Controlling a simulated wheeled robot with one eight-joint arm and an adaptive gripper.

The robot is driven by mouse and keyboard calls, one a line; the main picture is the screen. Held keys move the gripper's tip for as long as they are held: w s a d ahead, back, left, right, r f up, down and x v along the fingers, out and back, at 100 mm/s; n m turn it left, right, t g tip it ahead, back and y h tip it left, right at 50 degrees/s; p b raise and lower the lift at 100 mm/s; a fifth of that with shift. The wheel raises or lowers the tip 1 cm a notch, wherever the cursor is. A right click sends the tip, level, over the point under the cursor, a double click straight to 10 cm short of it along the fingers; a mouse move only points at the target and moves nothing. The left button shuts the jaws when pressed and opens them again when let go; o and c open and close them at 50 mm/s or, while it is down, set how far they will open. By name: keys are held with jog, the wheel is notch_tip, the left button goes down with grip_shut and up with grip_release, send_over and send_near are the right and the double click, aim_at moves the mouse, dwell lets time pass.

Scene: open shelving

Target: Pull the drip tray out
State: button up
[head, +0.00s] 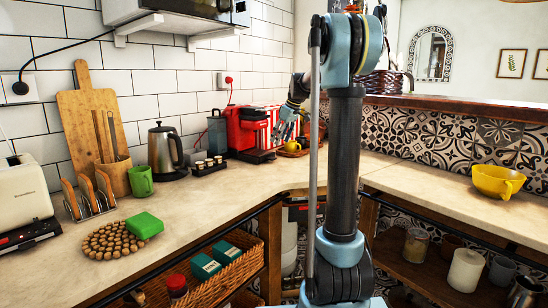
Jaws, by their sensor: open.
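The red coffee machine (243,132) stands on the counter at the back, near the tiled wall. Its dark drip tray (262,156) shows low at the front of the machine, small in the picture. It looks seated in the base. My gripper (284,132) is open, just right of the machine and above the tray's level.
A rack of small cups (209,166) and a steel kettle (166,151) stand left of the machine. The counter (225,190) in front of the machine is clear. A yellow bowl (497,181) stands on the right counter.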

aim_at(273, 158)
jog(key=x, duration=0.9)
jog(key=shift+w+f, duration=0.1)
jog(key=shift+f, duration=0.15)
jog(key=shift+c, duration=0.3)
